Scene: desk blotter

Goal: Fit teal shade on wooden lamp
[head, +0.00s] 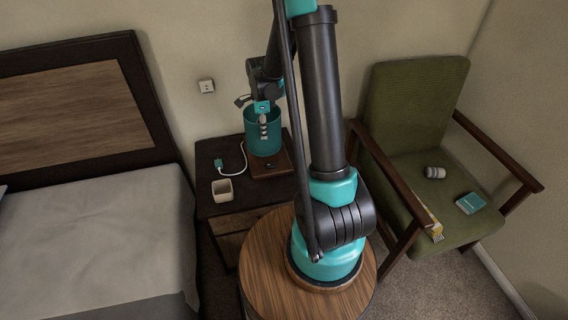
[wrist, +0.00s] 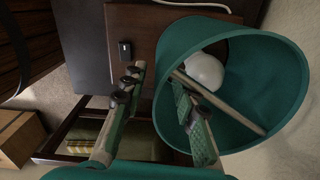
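The teal shade (head: 264,141) is over the wooden lamp's brown base (head: 286,171) on the nightstand in the head view. In the wrist view I look into the open top of the shade (wrist: 270,70). A white bulb (wrist: 205,71) shows inside, with a pale bar crossing the opening. The lamp's base (wrist: 135,22) lies beyond, with a small black switch. My gripper (wrist: 157,72) is open, its fingers apart. One finger overlaps the shade's opening and the other is outside, near the rim. I cannot tell whether either touches it. The lamp's stem is hidden.
The bed is at left. A green armchair (head: 412,120) at right holds a can, a teal box and a brush. A wall socket (head: 206,86) is behind.

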